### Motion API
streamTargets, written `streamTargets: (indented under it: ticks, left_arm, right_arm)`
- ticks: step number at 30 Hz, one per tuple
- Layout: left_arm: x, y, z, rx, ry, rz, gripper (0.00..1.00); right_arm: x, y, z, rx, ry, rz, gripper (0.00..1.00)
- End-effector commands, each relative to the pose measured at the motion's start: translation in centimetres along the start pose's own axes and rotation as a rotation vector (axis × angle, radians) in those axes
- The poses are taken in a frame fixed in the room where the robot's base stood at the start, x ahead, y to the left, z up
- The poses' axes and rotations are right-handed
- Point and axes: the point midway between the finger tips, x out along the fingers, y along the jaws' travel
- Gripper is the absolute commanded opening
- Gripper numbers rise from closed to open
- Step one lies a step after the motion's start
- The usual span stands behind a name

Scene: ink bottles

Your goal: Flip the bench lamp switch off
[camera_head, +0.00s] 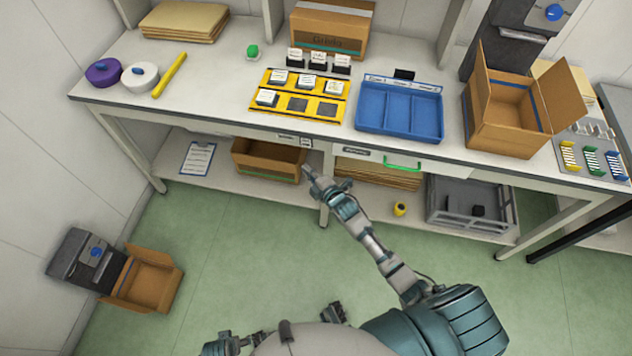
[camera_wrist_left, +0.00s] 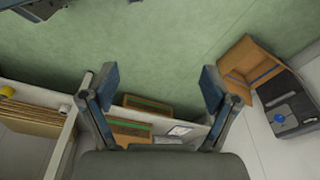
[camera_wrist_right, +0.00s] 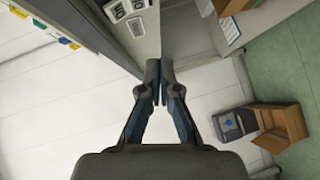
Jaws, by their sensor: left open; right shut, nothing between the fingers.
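Two small light switch plates (camera_head: 285,137) are on the front edge of the bench, left of centre. In the right wrist view the switch plates (camera_wrist_right: 126,18) show on the bench front, ahead of my fingertips and slightly left; which way their rockers are set is too small to tell. My right gripper (camera_head: 311,178) is shut and empty, in front of the bench and below that edge, apart from the plates. It also shows in the right wrist view (camera_wrist_right: 160,72). My left gripper (camera_wrist_left: 158,85) is open and empty, above the floor. No lamp is clearly visible.
On the bench (camera_head: 215,95) are a yellow card rack (camera_head: 258,112), a blue tray (camera_head: 398,133) and an open carton (camera_head: 510,100). Below it are a brown box (camera_head: 268,170) and a grey crate (camera_head: 470,228). Another carton (camera_head: 150,280) stands on the floor at left.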

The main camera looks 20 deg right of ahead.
Motion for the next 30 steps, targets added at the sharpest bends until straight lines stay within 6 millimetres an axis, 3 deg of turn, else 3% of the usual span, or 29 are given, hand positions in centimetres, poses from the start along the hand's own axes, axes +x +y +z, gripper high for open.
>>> streamTargets:
  ticks: [3, 9, 18, 30]
  left_arm:
    - [0.6, 0.3, 0.3, 0.001, -0.003, -0.002, 0.87]
    - [1.6, 0.2, 0.8, 0.001, -0.004, 0.003, 0.87]
    - [2.0, 0.0, 0.9, 0.002, -0.008, 0.003, 0.87]
    - [1.9, 0.0, 1.0, 0.002, -0.009, 0.003, 0.87]
  right_arm:
    - [-2.4, -0.3, 0.5, 0.0, -0.001, 0.001, 0.0]
    - [-4.6, -0.8, 0.1, -0.003, -0.001, 0.001, 0.0]
    - [-5.0, -0.9, -0.4, -0.009, -0.002, 0.0, 0.0]
    - [-5.1, -1.2, 0.4, 0.004, -0.003, -0.004, 0.0]
